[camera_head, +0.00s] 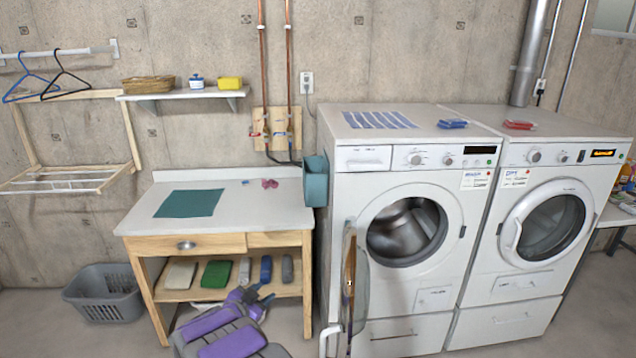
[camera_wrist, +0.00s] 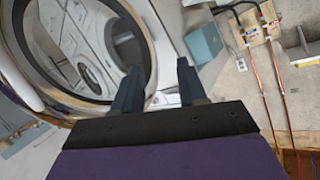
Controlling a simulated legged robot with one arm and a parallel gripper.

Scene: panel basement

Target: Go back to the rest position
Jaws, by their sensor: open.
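My gripper (camera_head: 262,292) is low in front of the wooden workbench (camera_head: 190,243), left of the open washer door (camera_head: 362,285). In the wrist view my gripper (camera_wrist: 158,78) has its two dark fingers apart with nothing between them. A large round glass-and-rim shape (camera_wrist: 22,55), apparently the washer door, fills the upper left of that view, close to the left finger. The washer (camera_head: 390,330) stands with its drum opening (camera_head: 405,230) uncovered, and I see no items in the visible part of the drum.
The dryer (camera_head: 500,325) is shut, right of the washer. A teal bin (camera_head: 316,185) hangs between bench and washer. A grey basket (camera_head: 108,295) is on the floor at left. A wall shelf (camera_head: 180,94) and drying rack (camera_head: 65,186) are above. Open floor shows at the front.

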